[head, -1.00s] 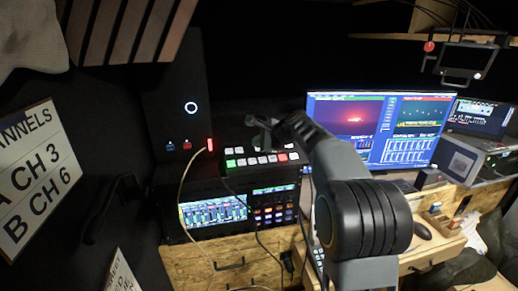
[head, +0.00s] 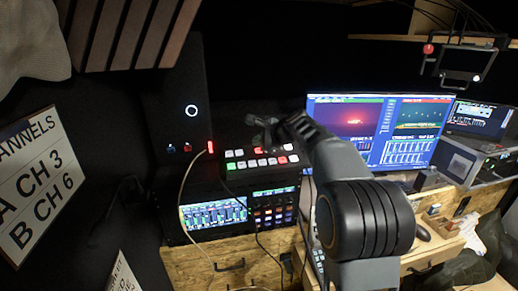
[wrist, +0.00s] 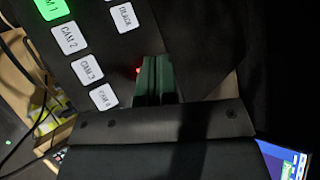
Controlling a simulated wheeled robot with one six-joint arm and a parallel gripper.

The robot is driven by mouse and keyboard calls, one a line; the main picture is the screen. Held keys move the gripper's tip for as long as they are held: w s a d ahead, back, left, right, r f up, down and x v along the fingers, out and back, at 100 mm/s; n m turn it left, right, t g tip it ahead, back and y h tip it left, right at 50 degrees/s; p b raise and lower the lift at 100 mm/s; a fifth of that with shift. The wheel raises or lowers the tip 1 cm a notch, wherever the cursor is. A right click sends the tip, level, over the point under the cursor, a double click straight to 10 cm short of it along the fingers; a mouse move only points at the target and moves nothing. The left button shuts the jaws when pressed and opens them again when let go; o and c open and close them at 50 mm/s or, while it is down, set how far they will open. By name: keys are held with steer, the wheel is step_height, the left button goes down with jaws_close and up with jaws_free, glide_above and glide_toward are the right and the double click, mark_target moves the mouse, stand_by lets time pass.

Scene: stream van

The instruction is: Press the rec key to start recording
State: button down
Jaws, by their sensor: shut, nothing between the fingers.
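The switcher panel (head: 262,166) is a dark box with rows of white, green and red keys, standing on top of the rack in the head view. The wrist view shows its keys CAM 2 (wrist: 70,38), CAM 3 (wrist: 87,69) and BLACK (wrist: 125,17) close up, with CAM 1 lit green. My gripper (head: 264,135) is over the back part of the panel. In the wrist view my gripper (wrist: 154,82) is shut and empty, beside the labelled keys. A small red glow (wrist: 138,70) shows at the fingers' left edge. I cannot read a rec label; the fingers hide what lies under them.
A lit audio mixer screen (head: 213,213) is below the panel. A bright monitor (head: 380,128) stands to the right. A cable (head: 187,190) hangs in front of the rack at left. A black tower (head: 178,115) with a lit ring stands behind left.

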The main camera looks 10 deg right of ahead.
stand_by(0.3)
steer(key=r+p, duration=0.1)
steer(key=r, duration=0.1)
steer(key=s+r+p, duration=0.1)
steer(key=r+p, duration=0.1)
steer(key=r, duration=0.1)
steer(key=shift+s+p, duration=0.15)
steer(key=shift+p, duration=0.15)
stand_by(0.5)
steer(key=s+f+n+g+h, duration=0.1)
steer(key=s+f+n, duration=0.3)
steer(key=s, duration=0.7)
steer(key=s+f+n+g+h, duration=0.2)
steer(key=s+f+n, duration=0.3)
steer(key=s+n, duration=0.3)
steer(key=s+f+n+g+h, duration=0.1)
steer(key=s+f+n+h, duration=0.2)
steer(key=s, duration=1.1)
steer(key=f+n, duration=0.1)
steer(key=n, duration=0.1)
steer(key=shift+d+f+n+g+h, duration=0.15)
steer(key=shift+f+n+g+h, duration=0.15)
steer(key=shift+f+n, duration=0.1)
